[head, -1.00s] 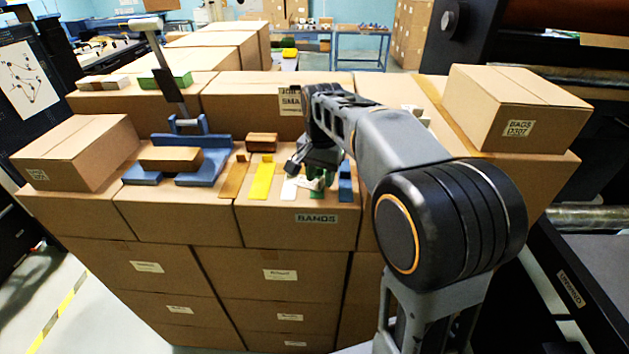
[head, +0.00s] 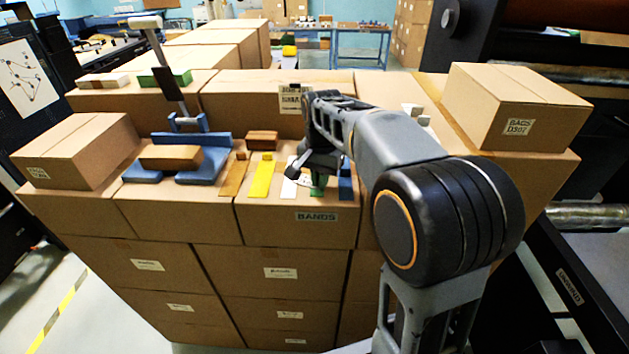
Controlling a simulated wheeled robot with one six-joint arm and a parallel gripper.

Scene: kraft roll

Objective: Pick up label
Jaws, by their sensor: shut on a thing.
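My gripper (head: 308,172) is at the front edge of the box marked BANDS (head: 345,222), low over a row of coloured strips. It is shut on a small pale piece with dark marks, which looks like the label (head: 305,181); the fingers and arm hide much of it. A white strip (head: 289,187) lies just left of the gripper. A green strip (head: 318,186) is just right of it, partly hidden. I cannot tell whether the label touches the box top.
A yellow strip (head: 263,180), brown strip (head: 234,176) and blue strip (head: 346,184) lie nearby. A brown block (head: 262,140) sits behind. A blue stand (head: 205,160) with a brown block is at left. Closed cartons stand at far left (head: 80,150) and right (head: 515,105).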

